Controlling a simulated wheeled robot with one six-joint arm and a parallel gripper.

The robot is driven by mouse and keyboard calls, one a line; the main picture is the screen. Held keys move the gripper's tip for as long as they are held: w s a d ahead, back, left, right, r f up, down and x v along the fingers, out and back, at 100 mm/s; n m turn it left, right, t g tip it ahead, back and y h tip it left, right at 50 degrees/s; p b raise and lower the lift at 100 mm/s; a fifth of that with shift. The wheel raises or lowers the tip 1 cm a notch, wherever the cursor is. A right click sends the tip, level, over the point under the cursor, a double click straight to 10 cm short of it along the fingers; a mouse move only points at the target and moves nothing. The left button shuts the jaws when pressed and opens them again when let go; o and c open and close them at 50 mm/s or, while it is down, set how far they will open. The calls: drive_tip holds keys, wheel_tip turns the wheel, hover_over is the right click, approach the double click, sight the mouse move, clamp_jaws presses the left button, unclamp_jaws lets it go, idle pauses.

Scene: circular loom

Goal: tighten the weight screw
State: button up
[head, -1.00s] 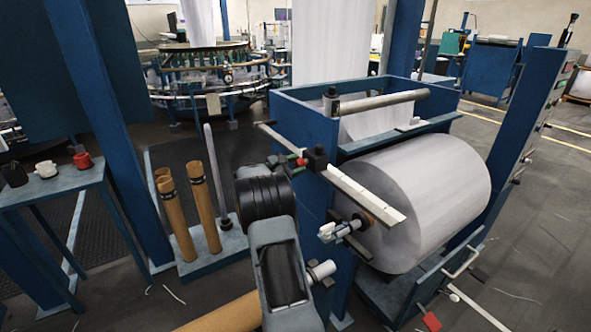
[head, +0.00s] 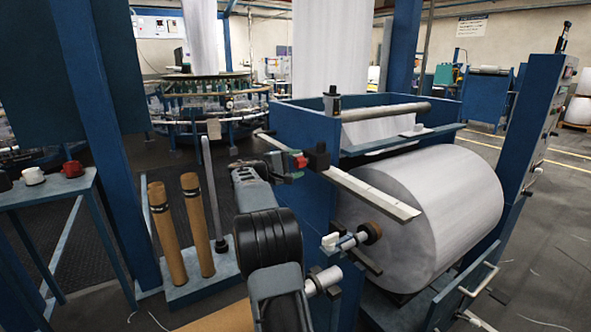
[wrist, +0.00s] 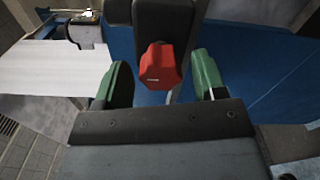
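The weight screw has a red knob (head: 299,161) on the left side of a black weight block (head: 318,158), which sits on a long pale lever bar (head: 365,190). In the wrist view the red knob (wrist: 160,66) is centred in front of the black block (wrist: 163,18). My gripper (head: 287,166) is at the knob's left in the head view. In the wrist view my gripper (wrist: 161,72) is open, its green fingers one on each side of the knob, with a visible gap on both sides. Contact cannot be seen.
A large white fabric roll (head: 430,215) lies right of the bar in a blue frame (head: 300,125). Brown tubes (head: 197,225) and a grey rod (head: 213,190) stand at the left. A side table (head: 45,190) with cups is at far left.

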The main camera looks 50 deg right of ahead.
drive_tip(key=v, duration=0.7)
drive_tip(key=shift+b, duration=0.45)
